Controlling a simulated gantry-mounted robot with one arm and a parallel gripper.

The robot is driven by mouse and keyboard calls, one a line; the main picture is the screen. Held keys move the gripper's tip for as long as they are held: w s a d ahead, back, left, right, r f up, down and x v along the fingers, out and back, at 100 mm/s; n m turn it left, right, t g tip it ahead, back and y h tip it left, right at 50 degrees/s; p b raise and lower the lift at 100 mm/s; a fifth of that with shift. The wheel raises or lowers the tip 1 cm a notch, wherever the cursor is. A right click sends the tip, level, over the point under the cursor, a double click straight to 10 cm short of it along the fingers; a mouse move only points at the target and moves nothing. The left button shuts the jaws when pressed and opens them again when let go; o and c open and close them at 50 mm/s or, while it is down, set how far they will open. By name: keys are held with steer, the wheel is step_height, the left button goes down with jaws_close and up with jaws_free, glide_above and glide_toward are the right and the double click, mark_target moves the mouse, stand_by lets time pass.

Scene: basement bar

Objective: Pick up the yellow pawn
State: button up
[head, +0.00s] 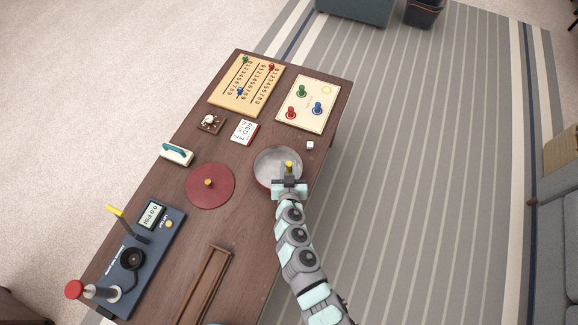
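The yellow pawn (289,164) shows as a small yellow shape at the right side of a round metal tin (262,159) with a reddish outer wall. My gripper (289,177) is over the near right part of the tin, right at the pawn, and covers its lower part. I cannot tell whether the fingers are around the pawn, touching it or apart from it, nor whether they are open or shut. The cream game board (318,116) at the far right holds green, red and blue pawns and has an empty yellow ring.
A red disc (224,187) with a yellow knob, likely a lid, lies left of the tin. A white die (310,145) lies near the right table edge. A wooden trough (208,286), a blue device (150,245) and a numbered board (232,97) also stand on the table.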

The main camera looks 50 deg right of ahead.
steer(key=shift+c, duration=0.2)
jaws_close()
